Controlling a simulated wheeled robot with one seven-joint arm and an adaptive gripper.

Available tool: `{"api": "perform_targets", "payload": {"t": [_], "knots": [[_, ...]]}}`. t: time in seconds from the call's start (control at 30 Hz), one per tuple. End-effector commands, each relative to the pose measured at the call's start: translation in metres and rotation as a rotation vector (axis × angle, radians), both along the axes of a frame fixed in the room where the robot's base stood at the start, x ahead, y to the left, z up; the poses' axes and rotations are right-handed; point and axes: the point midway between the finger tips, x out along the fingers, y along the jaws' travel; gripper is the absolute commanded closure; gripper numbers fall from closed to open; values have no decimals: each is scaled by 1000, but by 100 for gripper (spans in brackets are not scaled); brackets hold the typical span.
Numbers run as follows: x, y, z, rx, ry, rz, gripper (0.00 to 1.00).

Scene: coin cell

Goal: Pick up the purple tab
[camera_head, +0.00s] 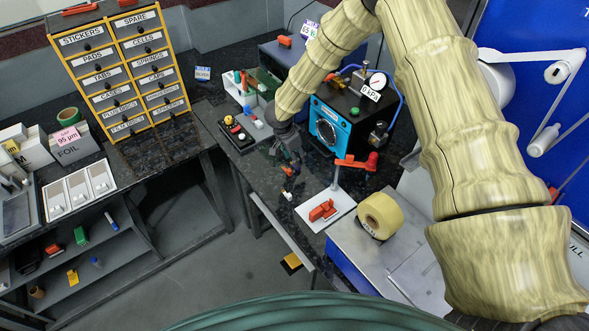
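I cannot make out a purple tab in the head view; it may be too small or hidden. My gripper (287,162) is low over the dark speckled bench (262,182), left of the blue-fronted black box. Its fingers are small and dark against the bench, so I cannot tell whether they are open or shut. A small red-and-white item (287,171) shows at the fingers; whether it is held is unclear. A small white piece (287,196) lies on the bench just below the gripper.
The black box (325,126) with a gauge stands right of the gripper. A white plate with a red-handled post (338,205) and a yellow tape roll (380,214) are in front. A black tray (238,133) and white rack lie left. A labelled drawer cabinet (118,70) stands further left.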

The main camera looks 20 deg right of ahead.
Motion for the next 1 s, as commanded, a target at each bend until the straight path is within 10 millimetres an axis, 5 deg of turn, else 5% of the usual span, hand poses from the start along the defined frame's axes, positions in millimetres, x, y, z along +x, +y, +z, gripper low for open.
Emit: {"api": "perform_targets", "payload": {"t": [0.5, 0.8, 1.0], "knots": [[-3, -7, -48, -1, 0, -1, 59], [-2, -9, -50, 0, 0, 0, 59], [-2, -9, -50, 0, 0, 0, 90]]}}
